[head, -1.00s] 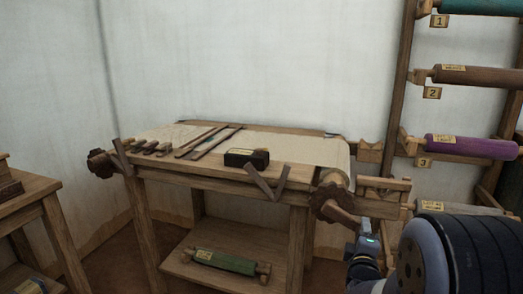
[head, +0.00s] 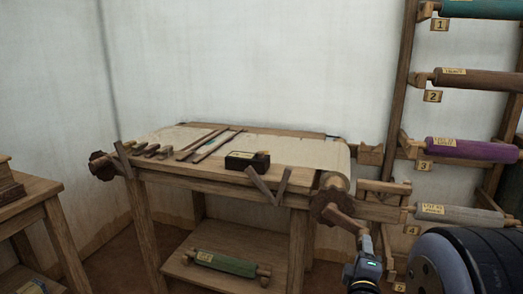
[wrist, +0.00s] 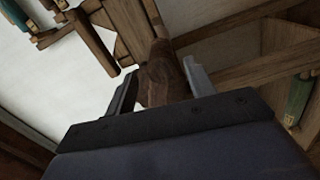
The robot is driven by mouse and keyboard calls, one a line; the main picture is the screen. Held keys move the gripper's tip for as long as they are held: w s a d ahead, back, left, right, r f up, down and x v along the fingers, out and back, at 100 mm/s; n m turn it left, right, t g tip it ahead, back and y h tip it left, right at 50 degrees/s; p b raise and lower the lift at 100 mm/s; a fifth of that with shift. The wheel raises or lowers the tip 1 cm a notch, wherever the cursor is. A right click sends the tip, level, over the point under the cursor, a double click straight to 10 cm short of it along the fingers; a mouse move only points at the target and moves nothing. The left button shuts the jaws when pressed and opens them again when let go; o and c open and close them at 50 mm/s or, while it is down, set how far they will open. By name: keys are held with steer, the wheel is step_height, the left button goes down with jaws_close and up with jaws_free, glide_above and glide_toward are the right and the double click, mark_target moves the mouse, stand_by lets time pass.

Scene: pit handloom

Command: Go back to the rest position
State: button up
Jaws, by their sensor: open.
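My gripper (head: 366,243) is low at the right in the head view, just below the wooden crank handle (head: 346,222) at the loom's front right corner. In the wrist view its two fingers stand apart, open, with the brown handle (wrist: 158,80) between them. I cannot tell whether either finger touches it. The loom (head: 225,172) stands in the middle of the head view with pale cloth (head: 300,151) across its top. A toothed wooden wheel (head: 325,207) sits beside the crank.
A black box (head: 247,161) and several tools (head: 205,143) lie on the loom. A green roller (head: 225,262) is on its lower shelf. A rack at the right holds several rollers, among them a purple one (head: 470,149) and a grey one (head: 460,215). A wooden table (head: 30,190) stands left.

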mark_target(359, 241)
steer(key=v, duration=0.4)
steer(key=b+x, duration=0.1)
steer(key=x, duration=0.9)
steer(key=shift+w, duration=0.2)
steer(key=shift+w+a+f+m+b, duration=0.1)
steer(key=shift+a+f+m+b, duration=0.25)
steer(key=shift+f+m, duration=0.35)
